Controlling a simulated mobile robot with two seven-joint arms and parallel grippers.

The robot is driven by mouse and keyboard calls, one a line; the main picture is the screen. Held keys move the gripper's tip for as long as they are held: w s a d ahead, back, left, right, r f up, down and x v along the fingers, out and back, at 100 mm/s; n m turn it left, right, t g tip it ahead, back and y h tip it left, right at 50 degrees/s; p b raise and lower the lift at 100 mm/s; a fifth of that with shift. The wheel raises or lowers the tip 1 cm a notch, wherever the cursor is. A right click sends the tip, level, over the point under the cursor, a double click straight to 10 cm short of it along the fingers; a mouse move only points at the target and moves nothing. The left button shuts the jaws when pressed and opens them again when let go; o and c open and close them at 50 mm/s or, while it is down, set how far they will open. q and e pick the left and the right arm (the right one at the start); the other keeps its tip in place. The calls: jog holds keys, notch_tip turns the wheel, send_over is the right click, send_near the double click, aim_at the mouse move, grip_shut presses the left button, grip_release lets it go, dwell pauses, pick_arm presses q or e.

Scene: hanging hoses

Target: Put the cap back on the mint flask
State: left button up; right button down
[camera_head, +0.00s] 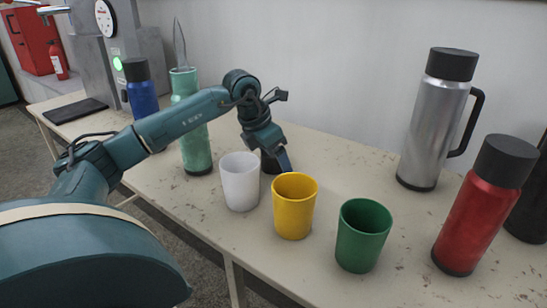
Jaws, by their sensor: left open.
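The mint flask (197,147) stands upright on the table at the left, behind my left arm, which hides its middle. No cap shows on its top. My left gripper (275,161) is open and points down to the table behind the white and yellow cups. A small black object, which looks like the cap (267,164), is at its fingers, partly hidden by the white cup. I cannot tell whether the fingers touch it. My right gripper is out of view.
A white cup (239,182), a yellow cup (294,207) and a green cup (362,236) stand in front of the gripper. A blue flask (141,95) is at left. A silver flask (430,125) and red flask (480,213) stand at right. The table (345,165) is clear behind the cups.

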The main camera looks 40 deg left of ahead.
pick_arm(q)
jog(key=shift+c, duration=0.6)
jog(key=c, duration=0.9)
jog(key=shift+r, duration=0.1)
jog(key=shift+c, duration=0.2)
notch_tip(320, 180, up, 10)
jog(key=shift+f+p, duration=0.1)
jog(key=shift+p, duration=0.7)
